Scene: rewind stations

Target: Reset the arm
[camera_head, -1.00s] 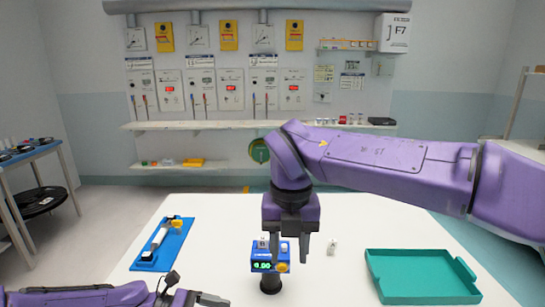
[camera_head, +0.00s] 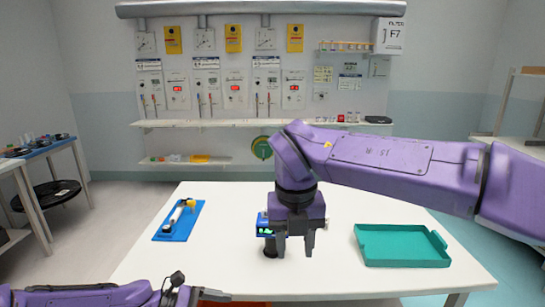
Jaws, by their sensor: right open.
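A small blue device with a green lit display (camera_head: 266,231) stands on a dark round base on the white table (camera_head: 215,260). My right gripper (camera_head: 295,243) points down in front of and just right of the device, hiding part of it. Its two fingers are apart with nothing visible between them. I cannot tell whether it touches the device. My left gripper (camera_head: 204,294) is low at the bottom left edge, near the table's front; its finger opening is unclear.
A blue tray (camera_head: 172,231) with a white and yellow item lies on the table's left. An empty teal tray (camera_head: 405,258) lies on the right. A side table (camera_head: 50,150) stands at far left. Shelves and wall panels are behind. The table's front left is clear.

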